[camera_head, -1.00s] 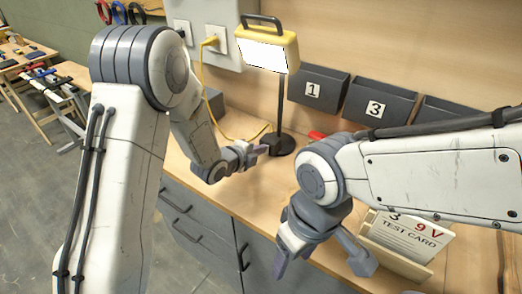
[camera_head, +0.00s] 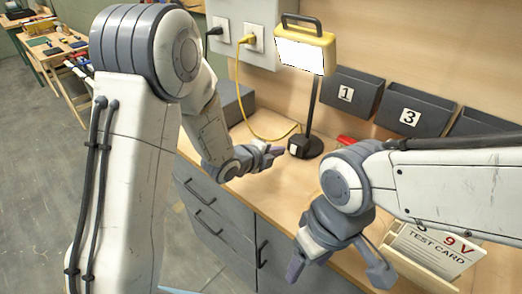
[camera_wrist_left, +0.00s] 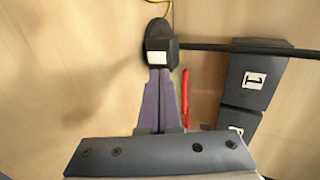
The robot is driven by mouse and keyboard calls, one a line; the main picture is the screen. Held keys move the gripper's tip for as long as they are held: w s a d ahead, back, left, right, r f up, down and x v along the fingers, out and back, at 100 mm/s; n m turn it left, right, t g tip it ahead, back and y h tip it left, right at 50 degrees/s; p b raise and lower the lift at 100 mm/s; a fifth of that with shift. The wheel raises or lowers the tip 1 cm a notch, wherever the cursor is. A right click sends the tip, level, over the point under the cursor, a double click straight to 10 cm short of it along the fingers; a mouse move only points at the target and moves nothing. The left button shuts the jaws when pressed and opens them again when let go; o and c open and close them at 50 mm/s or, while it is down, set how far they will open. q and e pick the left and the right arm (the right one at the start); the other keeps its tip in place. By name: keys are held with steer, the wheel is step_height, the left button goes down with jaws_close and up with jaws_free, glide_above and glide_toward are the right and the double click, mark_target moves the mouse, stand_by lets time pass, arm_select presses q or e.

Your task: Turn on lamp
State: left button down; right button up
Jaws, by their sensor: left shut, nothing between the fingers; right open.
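The lamp has a yellow head (camera_head: 329,50) with a white panel facing out, on a dark pole above a round black base. A dark block with a pale face (camera_head: 293,150) sits at the base; it also shows in the left wrist view (camera_wrist_left: 157,57). I cannot tell from the panel's whiteness whether it is lit. My left gripper (camera_head: 280,150) is shut and empty, its fingertips just before the block; in the left wrist view its fingers (camera_wrist_left: 160,72) end at the pale face. Contact cannot be told. My right gripper (camera_head: 338,268) is open and empty, at the bench's front.
A yellow cable runs from a wall socket (camera_head: 254,38) down to the bench. Dark bins numbered 1 (camera_head: 358,92) and 3 (camera_head: 408,118) hang behind. A red object (camera_wrist_left: 185,98) lies near the lamp. A test card (camera_head: 436,245) stands in a wooden holder at the right.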

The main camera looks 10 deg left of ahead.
arm_select(q)
steer(key=s+a+r, duration=0.3)
steer(key=s+r, duration=0.2)
steer(key=r, duration=0.1)
steer(key=shift+s+a, duration=0.3)
steer(key=s+d+n+g+y+p, duration=0.1)
steer(key=s+n+g+y, duration=0.2)
steer(key=s, duration=1)
steer(key=s+d+r+n+g+y+p, duration=0.1)
steer(key=s+n+g, duration=0.6)
steer(key=s+n, duration=0.7)
steer(key=shift+s+r+g+y+p, duration=0.25)
steer(key=shift+g+y+p, duration=0.2)
steer(key=shift+y, duration=0.55)
